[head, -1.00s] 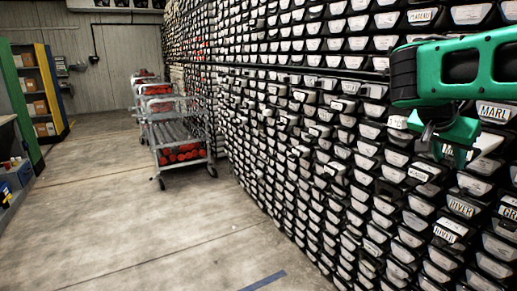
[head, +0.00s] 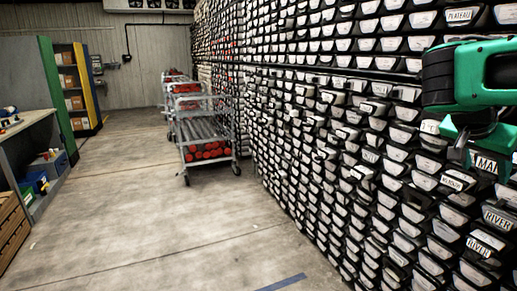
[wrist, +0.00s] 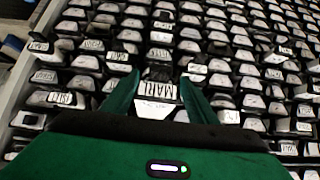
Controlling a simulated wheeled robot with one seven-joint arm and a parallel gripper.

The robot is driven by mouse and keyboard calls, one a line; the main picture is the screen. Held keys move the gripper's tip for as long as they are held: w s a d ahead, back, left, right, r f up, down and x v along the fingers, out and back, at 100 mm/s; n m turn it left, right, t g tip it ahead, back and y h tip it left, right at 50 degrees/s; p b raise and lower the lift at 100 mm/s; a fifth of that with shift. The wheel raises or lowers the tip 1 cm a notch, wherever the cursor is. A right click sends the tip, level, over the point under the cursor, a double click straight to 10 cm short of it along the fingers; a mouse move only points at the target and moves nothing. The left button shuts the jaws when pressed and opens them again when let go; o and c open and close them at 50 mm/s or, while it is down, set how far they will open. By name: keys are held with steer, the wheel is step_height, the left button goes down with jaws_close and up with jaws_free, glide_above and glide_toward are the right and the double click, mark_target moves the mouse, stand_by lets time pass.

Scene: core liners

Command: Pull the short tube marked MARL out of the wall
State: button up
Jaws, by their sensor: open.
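A tube end with a white plate marked MARL (wrist: 155,109) lies between the fingers of my gripper (wrist: 160,78) in the wrist view, its lettering upside down there. My gripper is open, with one green finger on each side of the plate. I cannot tell whether the fingers touch the tube. In the head view my gripper (head: 484,157) is close against the wall at the right edge, around a partly hidden plate reading MAR (head: 486,163). How far this tube stands out from the wall is unclear.
The wall of tube ends (head: 340,130) fills the right side, with many ends packed closely. Two plates marked RIVER (head: 497,218) sit below my gripper. Metal carts (head: 205,140) stand along the wall. A bench and shelves (head: 75,95) are at left. The floor between is clear.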

steer(key=v, duration=1)
steer(key=s+d+f+n+g+y, duration=0.1)
steer(key=s+d+f+n+y, duration=0.1)
steer(key=s+f, duration=0.35)
steer(key=s+d+f+n+g+y, duration=0.1)
steer(key=s+d+f+n+y, duration=0.1)
steer(key=f, duration=0.7)
steer(key=s+a+f+n+y, duration=0.1)
steer(key=s+a+f+y, duration=0.1)
steer(key=s+a+f, duration=0.2)
steer(key=s+a+f+n+g+y, duration=0.1)
steer(key=s+a+f+n+y, duration=0.1)
steer(key=s+f, duration=0.5)
steer(key=shift+s+a+f+y, duration=0.2)
steer(key=shift+a+f+y, duration=0.1)
steer(key=shift+a+f, duration=0.55)
steer(key=shift+c, duration=0.7)
